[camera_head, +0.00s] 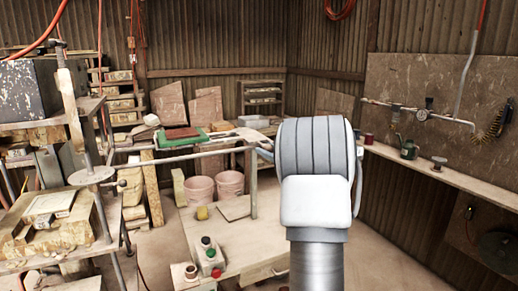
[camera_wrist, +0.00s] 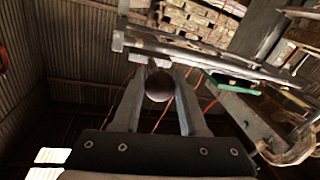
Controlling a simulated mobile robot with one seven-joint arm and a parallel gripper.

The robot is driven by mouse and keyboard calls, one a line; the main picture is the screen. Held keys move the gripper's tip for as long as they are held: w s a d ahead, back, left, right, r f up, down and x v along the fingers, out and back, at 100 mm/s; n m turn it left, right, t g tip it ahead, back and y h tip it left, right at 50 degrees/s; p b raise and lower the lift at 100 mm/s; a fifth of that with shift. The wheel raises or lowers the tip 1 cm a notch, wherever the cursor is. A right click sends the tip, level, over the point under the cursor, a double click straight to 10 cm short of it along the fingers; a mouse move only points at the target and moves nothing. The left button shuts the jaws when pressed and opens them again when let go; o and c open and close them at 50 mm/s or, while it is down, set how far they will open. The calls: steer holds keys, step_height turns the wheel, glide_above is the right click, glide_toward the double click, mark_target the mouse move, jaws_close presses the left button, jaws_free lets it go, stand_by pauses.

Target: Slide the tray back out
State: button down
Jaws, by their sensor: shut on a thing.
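The green tray (camera_head: 168,141) bears a reddish-brown slab (camera_head: 183,132) and sits on metal rails (camera_head: 205,151) left of my arm in the head view. In the wrist view a strip of the green tray (camera_wrist: 236,83) shows below the metal rails (camera_wrist: 200,57). My gripper (camera_wrist: 159,84) has its two fingers on either side of a dark round knob (camera_wrist: 159,87) and is shut on it. Whether the knob joins the tray cannot be told. In the head view my own wrist hides the fingers and the knob.
A rack (camera_head: 72,120) with a dark block stands at the left. Two pink buckets (camera_head: 230,184) stand beneath the rails. A low bench (camera_head: 222,235) carries a push-button box (camera_head: 210,255) in front. A wall shelf (camera_head: 455,178) runs along the right.

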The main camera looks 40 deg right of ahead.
steer(key=shift+s+d+r, duration=0.1)
steer(key=shift+d, duration=0.15)
steer(key=shift+c, duration=2.4)
jaws_free()
steer(key=shift+d, duration=0.1)
steer(key=s+b, duration=0.2)
steer(key=s, duration=1.5)
steer(key=shift+s, duration=0.2)
steer(key=shift+w+a, duration=0.1)
steer(key=shift+a, duration=0.1)
